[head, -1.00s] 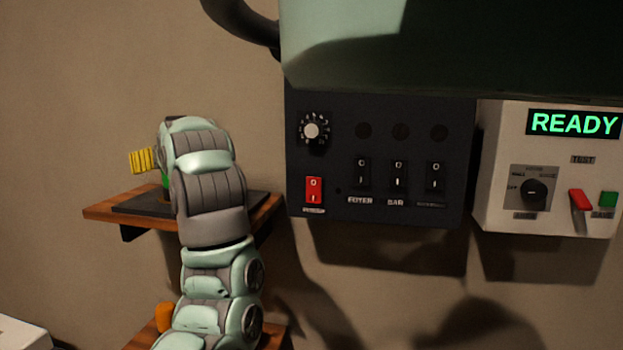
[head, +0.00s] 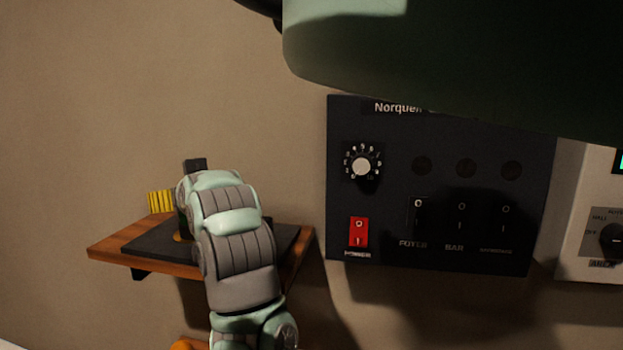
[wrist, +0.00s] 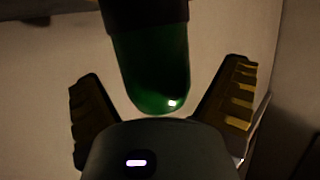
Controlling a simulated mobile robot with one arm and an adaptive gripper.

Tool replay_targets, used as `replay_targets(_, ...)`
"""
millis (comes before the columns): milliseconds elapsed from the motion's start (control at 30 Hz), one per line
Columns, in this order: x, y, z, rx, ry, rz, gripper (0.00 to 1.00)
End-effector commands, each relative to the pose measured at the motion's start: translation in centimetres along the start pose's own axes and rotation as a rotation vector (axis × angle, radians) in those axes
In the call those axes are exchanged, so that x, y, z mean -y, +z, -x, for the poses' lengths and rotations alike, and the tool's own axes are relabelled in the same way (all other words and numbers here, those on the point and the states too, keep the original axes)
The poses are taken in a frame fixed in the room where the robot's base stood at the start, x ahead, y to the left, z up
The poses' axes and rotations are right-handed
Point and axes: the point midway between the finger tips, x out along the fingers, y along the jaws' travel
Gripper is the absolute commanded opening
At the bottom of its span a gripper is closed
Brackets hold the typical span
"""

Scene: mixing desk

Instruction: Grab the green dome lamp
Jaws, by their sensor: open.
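The green dome lamp (wrist: 152,75) shows in the wrist view, a smooth rounded green dome with a dark collar at the top of the picture. My gripper (wrist: 163,78) is open, with one dark, yellow-ribbed finger on each side of the dome. Gaps show between the dome and both fingers, and nothing is held. In the head view my arm hides the lamp and most of the gripper; one yellow ribbed finger (head: 160,202) shows above the shelf.
A wooden shelf (head: 112,250) with a dark mat (head: 145,241) is under my gripper. Right of it, a black wall panel (head: 390,235) carries a dial, a red switch (head: 359,232) and black switches. A pale control box (head: 585,255) is at the right edge. The wall left of the shelf is clear.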

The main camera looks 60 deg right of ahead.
Motion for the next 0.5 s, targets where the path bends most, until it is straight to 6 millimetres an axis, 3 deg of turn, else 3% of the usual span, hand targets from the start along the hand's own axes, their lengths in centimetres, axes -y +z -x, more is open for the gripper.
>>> replay_targets(200, -0.36, 0.07, 0.16, 0.000, 0.008, -0.001, 0.94)
replay_targets(500, -0.29, 0.04, 0.12, -0.001, 0.007, -0.001, 0.63)
